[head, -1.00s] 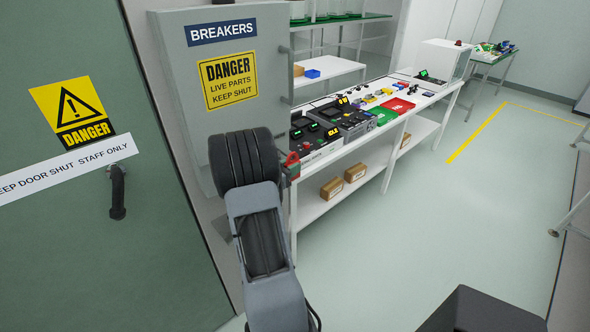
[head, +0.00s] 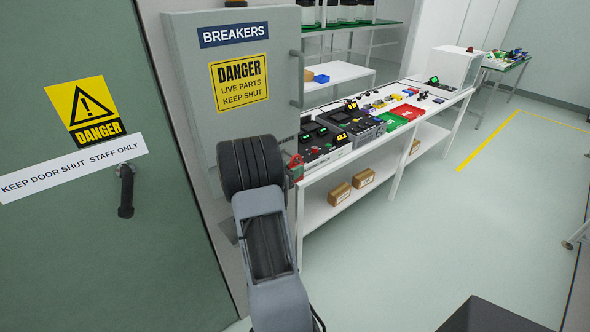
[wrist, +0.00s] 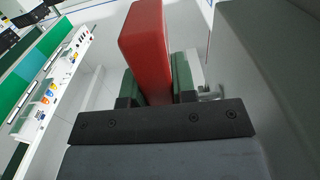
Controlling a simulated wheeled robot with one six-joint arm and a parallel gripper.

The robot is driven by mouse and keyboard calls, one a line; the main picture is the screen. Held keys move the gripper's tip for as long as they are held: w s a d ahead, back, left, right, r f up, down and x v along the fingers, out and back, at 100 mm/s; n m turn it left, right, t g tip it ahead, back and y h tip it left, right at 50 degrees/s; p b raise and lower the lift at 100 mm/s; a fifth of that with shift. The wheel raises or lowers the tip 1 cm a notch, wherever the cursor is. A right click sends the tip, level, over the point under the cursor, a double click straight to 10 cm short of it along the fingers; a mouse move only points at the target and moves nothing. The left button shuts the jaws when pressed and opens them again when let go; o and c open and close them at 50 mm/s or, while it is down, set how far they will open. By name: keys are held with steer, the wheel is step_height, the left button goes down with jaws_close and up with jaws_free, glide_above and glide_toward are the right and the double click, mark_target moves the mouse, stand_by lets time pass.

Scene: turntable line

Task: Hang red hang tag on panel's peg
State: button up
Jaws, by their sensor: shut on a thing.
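My gripper (head: 295,172) is shut on the red hang tag (head: 295,161), beside the lower right edge of the grey breaker panel (head: 195,75). My arm hides part of the gripper in the head view. In the wrist view the red tag (wrist: 146,40) stands up between the two green-faced fingers of my gripper (wrist: 152,88). A grey surface (wrist: 270,60) fills the right of that view, apart from the tag. A small metal piece (wrist: 210,92) shows between them; I cannot tell whether it is a peg or part of a handle. No peg can be made out clearly in the head view.
A green door (head: 70,240) is at left.

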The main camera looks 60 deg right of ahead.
stand_by(0.3)
steer(key=o, duration=1)
steer(key=shift+a, duration=0.1)
steer(key=v, duration=0.7)
steer(key=shift+w+a+p, duration=0.15)
steer(key=shift+a+p, duration=0.15)
steer(key=shift+a, duration=0.05)
